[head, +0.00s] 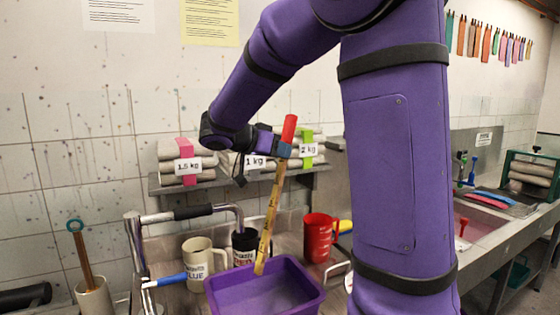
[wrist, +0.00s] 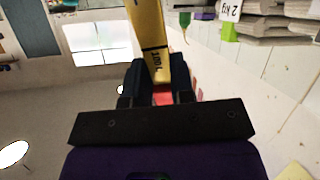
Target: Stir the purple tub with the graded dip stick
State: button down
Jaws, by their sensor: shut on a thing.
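The graded dip stick (head: 271,208) is a yellow, marked strip with a red top end. My gripper (head: 284,149) is shut on it just below the red end, and the stick hangs down, slightly tilted. The tub stands open on the bench with a purplish inside. In the wrist view the stick (wrist: 148,35) runs out from between the jaws (wrist: 160,85), with the red part between them.
A beige mug (head: 200,262), a black mug (head: 243,243) and a red jug (head: 318,238) stand behind the tub. A shelf with labelled cloth bundles (head: 187,160) is on the wall behind my gripper.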

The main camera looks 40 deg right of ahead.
aim_at(280, 162)
jog(key=shift+r, duration=3.75)
jog(key=shift+f, duration=0.15)
notch_tip(280, 162, down, 11)
jog(key=shift+r, duration=0.1)
jog(key=shift+r, duration=0.15)
